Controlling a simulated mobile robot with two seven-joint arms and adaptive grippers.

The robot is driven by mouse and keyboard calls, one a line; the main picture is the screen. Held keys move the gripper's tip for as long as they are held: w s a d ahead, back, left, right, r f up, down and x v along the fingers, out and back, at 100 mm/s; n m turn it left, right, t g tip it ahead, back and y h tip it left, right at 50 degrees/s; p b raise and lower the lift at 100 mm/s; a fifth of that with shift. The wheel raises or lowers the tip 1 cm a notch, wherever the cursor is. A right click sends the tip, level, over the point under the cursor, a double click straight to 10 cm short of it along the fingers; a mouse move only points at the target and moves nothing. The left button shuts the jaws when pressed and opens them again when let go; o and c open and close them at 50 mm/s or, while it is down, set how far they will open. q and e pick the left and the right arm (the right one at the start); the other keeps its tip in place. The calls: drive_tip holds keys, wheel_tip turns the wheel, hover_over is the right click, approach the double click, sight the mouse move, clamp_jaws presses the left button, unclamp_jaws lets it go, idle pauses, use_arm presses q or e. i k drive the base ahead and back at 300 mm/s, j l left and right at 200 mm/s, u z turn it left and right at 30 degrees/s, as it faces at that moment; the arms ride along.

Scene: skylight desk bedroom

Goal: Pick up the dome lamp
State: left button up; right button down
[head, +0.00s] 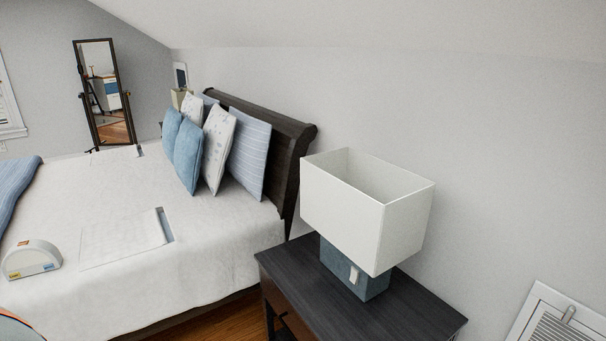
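A small white half-dome object (32,258) lies on the white bed cover at the left edge of the view. It has a flat front with an orange mark and small yellow and blue marks, and it is the only dome-shaped thing I see; it seems to be the dome lamp. A different lamp with a white box-shaped shade (345,215) and a blue-grey square base (340,268) stands on the nightstand. Neither of my grippers is in view.
The bed (195,265) fills the left, with a white sheet (125,238) lying near the dome and pillows (188,155) against the dark headboard (290,150). The dark nightstand (415,315) stands at the right by the wall. A partly cut-off rounded object (12,330) shows at bottom left.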

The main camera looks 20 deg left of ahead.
sight(28, 259)
drive_tip(key=u, duration=2.45)
drive_tip(key=i+j+z, duration=0.4)
drive_tip(key=i+j, duration=0.25)
drive_tip(key=i+j+z, duration=0.35)
drive_tip(key=i+j, duration=0.4)
drive_tip(key=j, duration=0.15)
